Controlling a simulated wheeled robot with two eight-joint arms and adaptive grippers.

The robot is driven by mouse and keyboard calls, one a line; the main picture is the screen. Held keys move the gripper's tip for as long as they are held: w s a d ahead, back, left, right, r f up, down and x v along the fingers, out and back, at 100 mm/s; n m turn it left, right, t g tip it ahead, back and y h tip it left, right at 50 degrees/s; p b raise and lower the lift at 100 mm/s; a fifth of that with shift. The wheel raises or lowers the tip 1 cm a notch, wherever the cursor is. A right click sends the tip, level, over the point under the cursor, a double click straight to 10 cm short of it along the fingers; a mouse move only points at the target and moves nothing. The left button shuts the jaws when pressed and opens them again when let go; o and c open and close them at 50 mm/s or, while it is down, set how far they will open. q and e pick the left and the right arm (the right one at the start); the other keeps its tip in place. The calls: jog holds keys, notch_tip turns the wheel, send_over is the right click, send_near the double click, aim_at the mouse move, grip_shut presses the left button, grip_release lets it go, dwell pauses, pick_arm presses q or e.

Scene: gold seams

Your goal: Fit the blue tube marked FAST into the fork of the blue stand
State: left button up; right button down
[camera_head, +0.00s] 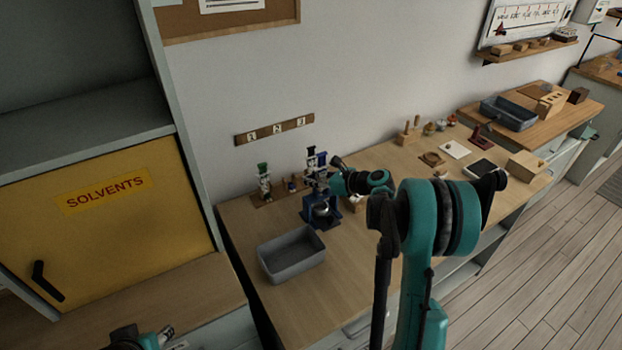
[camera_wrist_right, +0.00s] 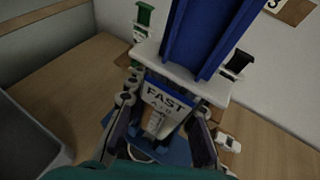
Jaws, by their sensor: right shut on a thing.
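The blue tube (camera_wrist_right: 208,32) has a white collar and a label reading FAST. In the right wrist view it fills the top and middle, between my right gripper's fingers (camera_wrist_right: 163,122). My left gripper (camera_head: 166,332) is at the bottom left, partly cut off.
A grey tray (camera_head: 291,254) stands in front of the stand. A green-topped piece (camera_head: 263,174) stands behind it to the left. The wooden bench (camera_head: 395,205) holds small blocks further right. A yellow SOLVENTS cabinet (camera_head: 110,215) is at the left.

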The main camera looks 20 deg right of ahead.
jog(key=shift+f+b, duration=0.25)
jog(key=shift+b, duration=0.05)
dwell(0.4)
jog(key=c, duration=1.2)
grip_release()
jog(key=shift+f, duration=0.2)
jog(key=shift+o, duration=1)
jog(key=shift+s+d+r, duration=0.1)
jog(key=shift+s, duration=0.05)
